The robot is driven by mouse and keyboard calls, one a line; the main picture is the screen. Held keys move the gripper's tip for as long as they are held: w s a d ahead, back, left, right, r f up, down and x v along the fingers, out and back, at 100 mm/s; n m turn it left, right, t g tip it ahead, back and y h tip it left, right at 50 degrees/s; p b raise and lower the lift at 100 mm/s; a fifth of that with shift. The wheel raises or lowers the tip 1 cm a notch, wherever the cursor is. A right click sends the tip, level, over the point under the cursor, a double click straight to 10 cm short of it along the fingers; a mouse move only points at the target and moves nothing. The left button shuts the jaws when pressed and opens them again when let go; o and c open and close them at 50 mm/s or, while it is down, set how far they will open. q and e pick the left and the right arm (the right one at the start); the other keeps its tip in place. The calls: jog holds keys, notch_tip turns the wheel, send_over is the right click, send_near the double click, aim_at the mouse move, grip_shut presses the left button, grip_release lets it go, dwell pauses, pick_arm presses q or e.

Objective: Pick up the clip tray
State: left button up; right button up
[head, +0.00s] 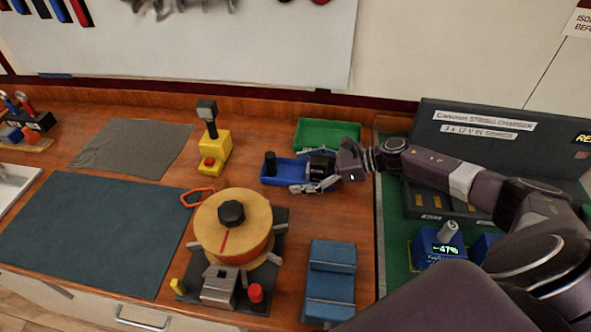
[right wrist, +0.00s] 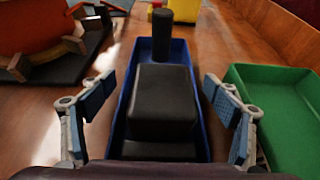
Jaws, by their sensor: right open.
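My right gripper (head: 316,174) is open at the right end of the blue tray. In the right wrist view its two fingers (right wrist: 160,105) stand on either side of the tray, with gaps. My left gripper is not seen.
An orange-topped round device (head: 234,225) stands in front and left of the blue tray. A yellow stand (head: 215,150) is to its left. A blue block (head: 330,280) lies in front. A dark charger case (head: 440,140) stands right.

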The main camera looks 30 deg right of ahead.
jog(key=shift+c, duration=0.3)
jog(key=c, duration=0.5)
jog(key=shift+r, duration=0.1)
jog(key=c, duration=1)
